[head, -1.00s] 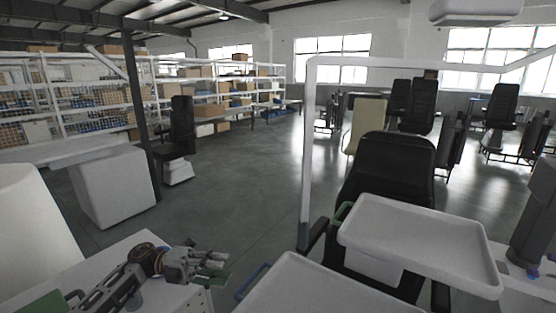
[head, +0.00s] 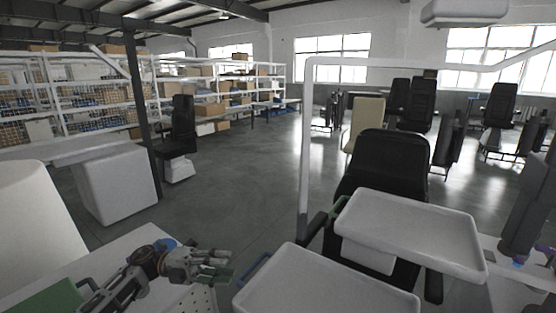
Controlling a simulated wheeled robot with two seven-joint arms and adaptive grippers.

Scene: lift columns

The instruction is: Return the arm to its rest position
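My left arm comes in at the lower left of the head view, over a pale table top (head: 86,267). Its gripper (head: 224,265) points right, past the table's right edge. Its grey fingers look spread apart, with nothing seen between them. It touches no object that I can make out. My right gripper is not in view.
Two white trays, one at the bottom centre (head: 325,286) and one at the right (head: 411,232), stand near a black chair (head: 385,158). A white upright post (head: 306,150) rises behind them. A white block (head: 117,180) stands at the left. Open grey floor (head: 235,180) lies beyond.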

